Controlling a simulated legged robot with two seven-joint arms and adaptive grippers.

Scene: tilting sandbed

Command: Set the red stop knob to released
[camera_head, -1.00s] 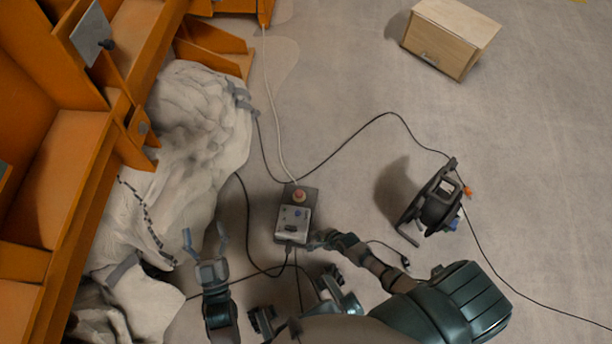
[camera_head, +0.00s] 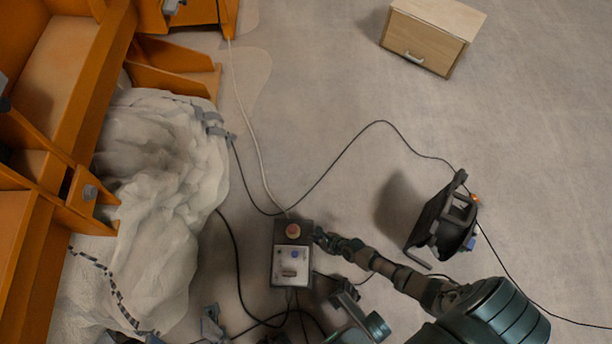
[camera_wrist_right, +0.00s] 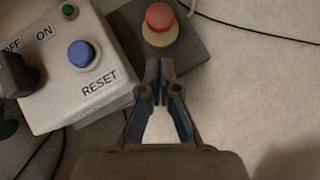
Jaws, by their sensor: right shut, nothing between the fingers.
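The red stop knob (camera_head: 293,231) sits on a yellowish collar on the dark end of the control box (camera_head: 291,268). In the right wrist view the red knob (camera_wrist_right: 159,17) is at the top, just ahead of my fingertips and apart from them in the picture. My right gripper (camera_head: 320,236) is shut and empty, beside the knob on its right; its fingertips also show in the right wrist view (camera_wrist_right: 159,68). The blue reset button (camera_wrist_right: 81,54) and a black on/off switch (camera_wrist_right: 14,75) are on the box's pale face.
A cable reel (camera_head: 443,222) stands to the right, with black cable across the floor. A wooden cabinet (camera_head: 432,36) is at the top right. Floor between is open.

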